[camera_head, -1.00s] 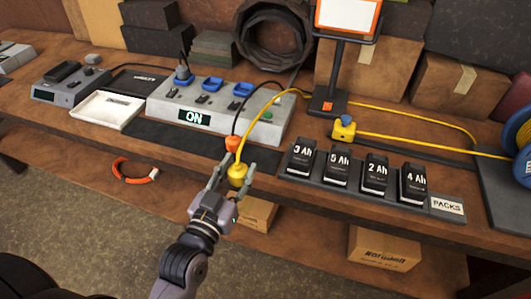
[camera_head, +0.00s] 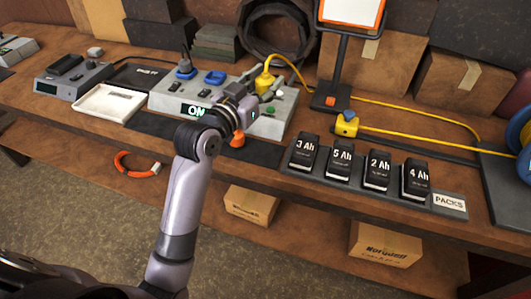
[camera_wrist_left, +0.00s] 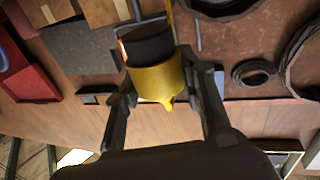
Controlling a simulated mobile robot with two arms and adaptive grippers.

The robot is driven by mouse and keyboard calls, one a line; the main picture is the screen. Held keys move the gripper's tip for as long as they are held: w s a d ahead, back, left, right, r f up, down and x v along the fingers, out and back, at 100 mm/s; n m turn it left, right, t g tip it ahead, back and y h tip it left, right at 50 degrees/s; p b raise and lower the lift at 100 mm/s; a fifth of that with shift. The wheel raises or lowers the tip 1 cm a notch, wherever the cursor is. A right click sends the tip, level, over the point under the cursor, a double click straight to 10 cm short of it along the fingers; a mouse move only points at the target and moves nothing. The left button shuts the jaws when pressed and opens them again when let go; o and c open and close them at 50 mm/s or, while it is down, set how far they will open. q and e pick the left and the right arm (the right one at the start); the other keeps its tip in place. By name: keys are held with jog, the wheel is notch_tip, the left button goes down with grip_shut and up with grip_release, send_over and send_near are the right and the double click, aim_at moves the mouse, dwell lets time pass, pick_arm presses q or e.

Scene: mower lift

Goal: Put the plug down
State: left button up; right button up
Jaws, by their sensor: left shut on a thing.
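The yellow plug (camera_head: 264,83) is in my left gripper (camera_head: 258,92), over the right end of the grey power strip in the head view. In the left wrist view the plug (camera_wrist_left: 158,78) sits between both fingers, its black face pointing away from me. Its yellow cable runs back and to the right. The power strip (camera_head: 273,127) shows a lit ON display and blue sockets; a grey plug (camera_head: 184,63) stands in the left one. My wrist hides part of the strip, and I cannot tell whether the yellow plug touches it. My right gripper is not in view.
An orange plug (camera_head: 237,139) lies on the dark mat (camera_head: 262,152) before the strip. Battery packs (camera_head: 338,162) stand in a row to the right. A white tray (camera_head: 108,104) lies left.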

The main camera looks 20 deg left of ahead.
pick_arm(q)
notch_tip(320, 180, down, 20)
jog(key=shift+r+b, duration=0.15)
jog(key=shift+b, duration=0.7)
jog(key=shift+f, duration=0.25)
jog(key=o, duration=1.2)
jog(key=shift+r, duration=0.1)
